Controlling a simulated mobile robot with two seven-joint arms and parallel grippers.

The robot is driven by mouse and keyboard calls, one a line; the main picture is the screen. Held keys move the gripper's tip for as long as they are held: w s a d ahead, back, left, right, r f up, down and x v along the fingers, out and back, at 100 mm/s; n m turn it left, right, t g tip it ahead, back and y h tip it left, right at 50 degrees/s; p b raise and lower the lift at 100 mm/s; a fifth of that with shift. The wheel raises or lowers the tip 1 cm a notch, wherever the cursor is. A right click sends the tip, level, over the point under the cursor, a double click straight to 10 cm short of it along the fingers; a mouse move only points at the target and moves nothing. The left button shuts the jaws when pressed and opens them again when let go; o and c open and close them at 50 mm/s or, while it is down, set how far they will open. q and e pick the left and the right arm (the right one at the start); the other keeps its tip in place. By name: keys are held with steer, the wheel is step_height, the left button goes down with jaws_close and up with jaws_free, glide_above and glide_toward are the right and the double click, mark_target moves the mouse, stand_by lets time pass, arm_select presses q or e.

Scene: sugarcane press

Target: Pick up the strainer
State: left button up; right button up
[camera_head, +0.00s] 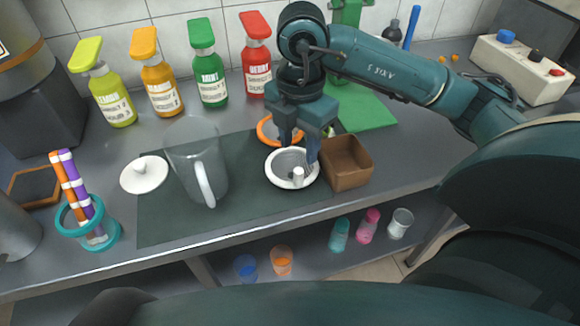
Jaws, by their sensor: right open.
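The strainer (292,176) has a white rim and a grey mesh bowl, and lies on the dark mat at the middle of the counter. My left gripper does not show.
A clear pitcher (197,165) stands left of the strainer, with a white lid (144,174) beside it. A brown square box (346,163) sits close on the right. An orange ring (268,130) lies behind. Several syrup bottles line the wall. The mat's front (240,215) is clear.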

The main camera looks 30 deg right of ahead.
mark_target(299, 167)
step_height(299, 167, down, 9)
steer(key=shift+d+r, duration=0.1)
steer(key=shift+r, duration=0.1)
stand_by(0.3)
steer(key=shift+c, duration=0.4)
jaws_close()
